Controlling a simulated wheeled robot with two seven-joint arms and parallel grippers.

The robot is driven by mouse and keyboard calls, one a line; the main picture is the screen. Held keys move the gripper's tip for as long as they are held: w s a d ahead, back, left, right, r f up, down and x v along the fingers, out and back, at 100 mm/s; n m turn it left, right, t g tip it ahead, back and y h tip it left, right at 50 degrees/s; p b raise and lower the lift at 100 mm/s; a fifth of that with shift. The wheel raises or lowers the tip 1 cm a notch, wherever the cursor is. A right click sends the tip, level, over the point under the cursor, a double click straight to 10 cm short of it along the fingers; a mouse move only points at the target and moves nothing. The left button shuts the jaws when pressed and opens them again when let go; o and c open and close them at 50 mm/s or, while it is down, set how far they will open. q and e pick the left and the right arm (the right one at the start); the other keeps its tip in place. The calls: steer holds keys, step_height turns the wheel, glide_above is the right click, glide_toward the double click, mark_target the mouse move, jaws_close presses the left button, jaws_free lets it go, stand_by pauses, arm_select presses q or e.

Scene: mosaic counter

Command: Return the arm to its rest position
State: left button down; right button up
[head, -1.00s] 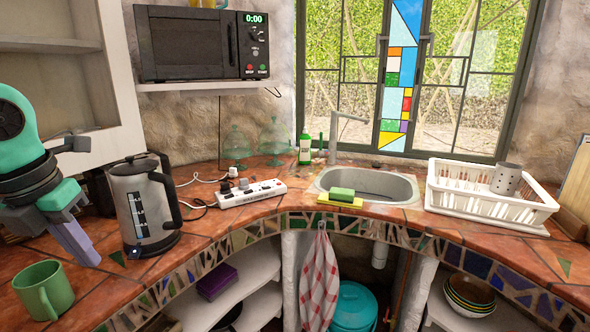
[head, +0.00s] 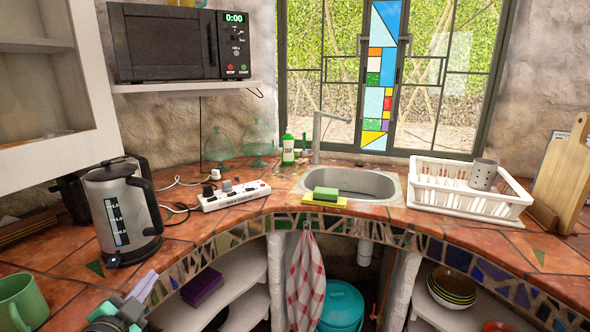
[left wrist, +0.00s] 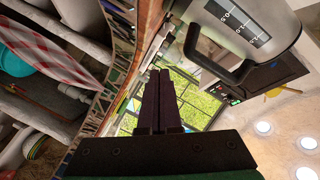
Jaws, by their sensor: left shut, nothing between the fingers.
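My left gripper (head: 143,285) shows at the bottom left of the head view, low in front of the counter's curved edge and below the kettle. Its fingers are together and empty. In the left wrist view the two dark fingers (left wrist: 159,100) lie side by side with nothing between them. The wrist view is tilted, with the kettle (left wrist: 240,25) at the upper right. My right gripper is not in view.
The steel kettle (head: 122,212) stands on the tiled counter (head: 60,253), close to my left gripper. A green mug (head: 22,302) is at the lower left. A power strip (head: 234,195), sink (head: 368,183) and white dish rack (head: 468,200) stand farther right.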

arm_select(q)
steer(key=s+d+f+n+g+y, duration=0.2)
steer(key=s+f+n+g, duration=0.55)
steer(key=f, duration=0.75)
steer(key=s+d+f+g+h, duration=0.2)
steer(key=s+d+f+g, duration=0.1)
steer(key=s, duration=0.4)
steer(key=s+d+f+g+h, duration=0.1)
steer(key=s+d+f+g, duration=0.25)
steer(key=s, duration=0.35)
step_height(320, 180, down, 21)
steer(key=s+p, duration=0.1)
steer(key=p, duration=0.1)
steer(key=s+a+f+g, duration=0.1)
steer(key=s+a+f, duration=0.2)
steer(key=s+f, duration=1.1)
steer(key=s+p, duration=0.1)
steer(key=s, duration=0.2)
steer(key=shift+s+a+g, duration=0.15)
steer(key=shift+a+g, duration=0.05)
steer(key=shift+g, duration=0.1)
